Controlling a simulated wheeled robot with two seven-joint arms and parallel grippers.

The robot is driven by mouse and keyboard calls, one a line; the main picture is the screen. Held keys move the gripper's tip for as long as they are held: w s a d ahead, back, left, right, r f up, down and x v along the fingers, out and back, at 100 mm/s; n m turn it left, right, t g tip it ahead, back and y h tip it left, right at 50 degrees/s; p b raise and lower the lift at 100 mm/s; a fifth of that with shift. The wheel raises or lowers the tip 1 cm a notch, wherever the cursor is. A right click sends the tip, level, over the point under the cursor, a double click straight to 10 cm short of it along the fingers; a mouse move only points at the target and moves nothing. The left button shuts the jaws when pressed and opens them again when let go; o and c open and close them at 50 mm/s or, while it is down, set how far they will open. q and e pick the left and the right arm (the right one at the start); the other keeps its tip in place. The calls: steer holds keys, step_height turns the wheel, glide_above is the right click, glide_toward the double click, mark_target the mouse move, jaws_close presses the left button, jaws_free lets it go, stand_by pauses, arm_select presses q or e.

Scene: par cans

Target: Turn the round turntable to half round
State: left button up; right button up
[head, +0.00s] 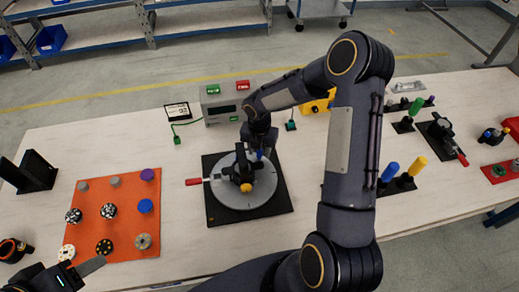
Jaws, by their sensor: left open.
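The round turntable (262,193) is a grey disc on a black square base (222,214) in the middle of the table. It carries a black fixture with a yellow part (246,187) and a red-tipped handle (194,182) that sticks out to the left. My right arm arches over the table, and my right gripper (257,152) is low at the far side of the disc, beside the fixture. Its fingers are largely hidden, so contact and jaw state are unclear. My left gripper (82,266) is open at the bottom left, near the orange mat's front corner.
The orange mat (85,204) holds several pucks and knobs at the left. A black angled block (38,170) stands at the far left. A grey box (222,106) stands behind the turntable. Coloured handles, including a yellow one (416,166), stand at the right.

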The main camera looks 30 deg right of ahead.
steer(key=shift+r+b, duration=0.45)
steer(key=shift+r, duration=3.4)
steer(key=shift+r, duration=0.1)
steer(key=s+r+m+t+y, duration=0.1)
steer(key=s+r+m+t, duration=0.1)
steer(key=s+r+m, duration=1.05)
steer(key=s+a+r+m+t+y, duration=0.2)
steer(key=s+a+m, duration=0.4)
steer(key=s+m, duration=0.6)
steer(key=m+t+y, duration=0.1)
steer(key=m, duration=0.3)
steer(key=shift+s+m+t, duration=0.2)
steer(key=shift+m+t, duration=0.15)
steer(key=shift+t, duration=0.05)
